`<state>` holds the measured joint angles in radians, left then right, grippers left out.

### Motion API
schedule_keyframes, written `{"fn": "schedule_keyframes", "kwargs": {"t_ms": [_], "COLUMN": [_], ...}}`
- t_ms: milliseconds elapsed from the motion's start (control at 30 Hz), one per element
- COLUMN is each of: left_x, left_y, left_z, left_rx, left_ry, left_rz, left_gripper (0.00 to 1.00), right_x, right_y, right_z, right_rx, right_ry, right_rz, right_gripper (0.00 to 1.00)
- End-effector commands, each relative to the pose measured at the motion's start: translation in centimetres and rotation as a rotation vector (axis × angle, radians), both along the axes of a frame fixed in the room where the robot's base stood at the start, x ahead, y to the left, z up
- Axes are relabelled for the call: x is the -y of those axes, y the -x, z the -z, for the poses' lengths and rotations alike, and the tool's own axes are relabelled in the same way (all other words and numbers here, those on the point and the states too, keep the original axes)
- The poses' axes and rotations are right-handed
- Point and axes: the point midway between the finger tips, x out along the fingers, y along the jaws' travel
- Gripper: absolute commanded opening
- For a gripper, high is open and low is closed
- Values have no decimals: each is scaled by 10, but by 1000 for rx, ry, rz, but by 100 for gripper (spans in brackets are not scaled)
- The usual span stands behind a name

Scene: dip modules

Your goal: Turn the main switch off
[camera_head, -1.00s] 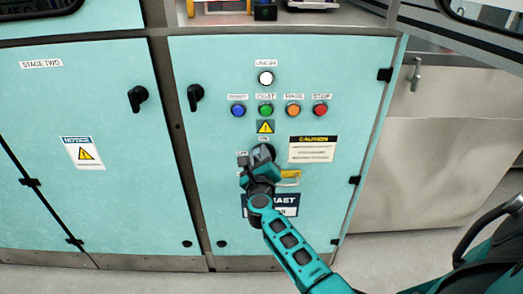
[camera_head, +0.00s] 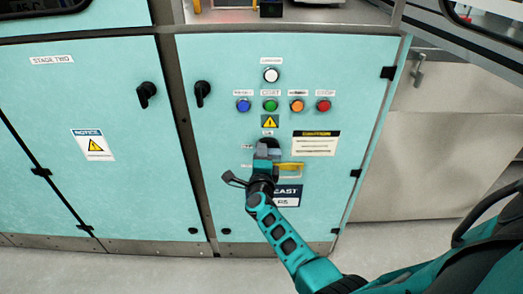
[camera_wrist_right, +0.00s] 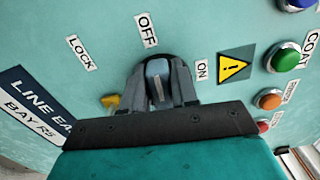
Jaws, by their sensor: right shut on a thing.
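The main switch is a dark round knob with a grey handle (camera_wrist_right: 157,80) on the teal cabinet door, below the yellow warning triangle. My right gripper (camera_head: 266,152) reaches it from below and is shut on the handle, with one finger on each side in the right wrist view (camera_wrist_right: 160,88). In that view the handle points roughly toward the OFF label (camera_wrist_right: 148,30). The ON label (camera_wrist_right: 202,70) is to its right and the LOCK label (camera_wrist_right: 82,53) to its upper left. The gripper hides much of the switch in the head view. My left gripper is out of view.
Blue, green, orange and red buttons (camera_head: 270,105) and a white lamp (camera_head: 271,75) sit above the switch. A yellow part (camera_head: 290,169) sticks out beside my gripper. A black door handle (camera_head: 202,92) is at the door's left edge.

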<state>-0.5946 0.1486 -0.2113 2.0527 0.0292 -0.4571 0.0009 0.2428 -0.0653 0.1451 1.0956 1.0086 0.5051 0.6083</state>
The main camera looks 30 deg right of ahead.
Motion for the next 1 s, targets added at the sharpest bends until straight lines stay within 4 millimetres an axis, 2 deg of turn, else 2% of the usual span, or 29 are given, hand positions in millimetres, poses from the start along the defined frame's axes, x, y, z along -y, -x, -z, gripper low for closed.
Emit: {"fn": "schedule_keyframes", "kwargs": {"t_ms": [300,767,800,1000], "left_x": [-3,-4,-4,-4], "left_y": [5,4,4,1], "left_z": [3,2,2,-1], "left_rx": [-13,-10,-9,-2], "left_ry": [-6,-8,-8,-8], "left_rz": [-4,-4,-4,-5], "left_gripper": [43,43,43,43], "right_x": [0,0,1,0], "right_y": [-1,-1,-1,-1], "right_z": [0,0,0,1], "right_rx": [-47,-54,-54,-54], "right_ry": [80,96,96,94], "right_rz": [1,1,0,0], "right_gripper": [0,0,29,48]}}
